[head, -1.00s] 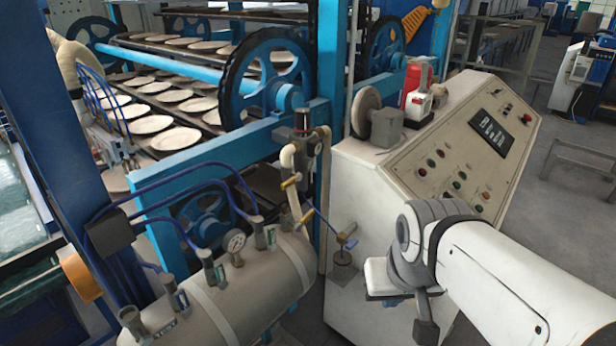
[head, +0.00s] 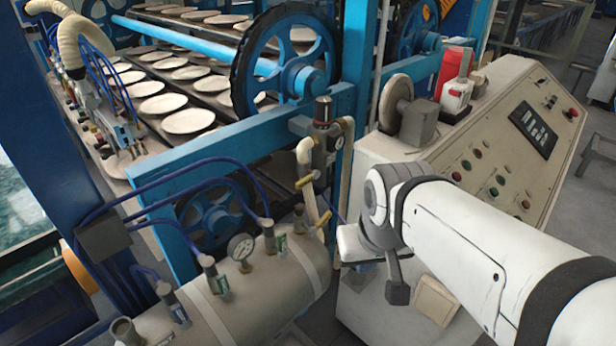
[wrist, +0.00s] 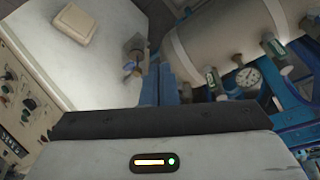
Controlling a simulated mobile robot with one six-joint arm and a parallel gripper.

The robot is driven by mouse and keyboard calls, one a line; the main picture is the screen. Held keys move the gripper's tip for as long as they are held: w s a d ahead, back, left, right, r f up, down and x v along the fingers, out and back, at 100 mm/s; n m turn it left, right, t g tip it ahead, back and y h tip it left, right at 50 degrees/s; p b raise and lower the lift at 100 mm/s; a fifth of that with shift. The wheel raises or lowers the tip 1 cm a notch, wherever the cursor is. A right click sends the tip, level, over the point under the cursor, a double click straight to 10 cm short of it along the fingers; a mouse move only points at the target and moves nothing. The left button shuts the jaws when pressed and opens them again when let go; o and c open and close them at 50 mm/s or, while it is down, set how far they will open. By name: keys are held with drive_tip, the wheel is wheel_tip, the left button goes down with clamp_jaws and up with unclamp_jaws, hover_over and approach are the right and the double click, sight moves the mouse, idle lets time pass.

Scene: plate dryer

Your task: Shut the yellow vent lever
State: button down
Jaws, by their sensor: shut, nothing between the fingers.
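Two small yellow levers show on the pipework above the grey tank in the head view: an upper one (head: 305,181) and a lower one (head: 323,219). I cannot tell which one is the vent lever. My gripper (head: 356,243) is to the right of the lower lever, in front of the control cabinet, with its fingers mostly hidden in the head view. In the wrist view my gripper (wrist: 158,78) is shut and empty, pointing between the cabinet and the tank. A small valve with a blue handle (wrist: 131,66) shows just left of the fingers. I see no contact with a lever.
The grey tank (head: 305,268) with gauge and hoses lies left of my gripper. The cream control cabinet (head: 440,150) stands close behind and right. Blue frame beams (head: 235,150) and racks of plates are behind. Clear floor is limited.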

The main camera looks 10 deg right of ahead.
drive_tip(key=n+g+h+b, duration=0.1)
drive_tip(key=n+h+b, duration=0.2)
drive_tip(key=n, duration=0.4)
hover_over(323, 216)
drive_tip(key=s+a, duration=0.4)
drive_tip(key=a, duration=0.1)
wheel_tip(323, 216, down, 3)
drive_tip(key=x, duration=0.4)
drive_tip(key=p+x, duration=0.1)
drive_tip(key=x, duration=0.8)
drive_tip(key=shift+w+d+f+p, duration=0.2)
drive_tip(key=shift+w+d+p, duration=0.2)
drive_tip(key=shift+w+d, duration=0.05)
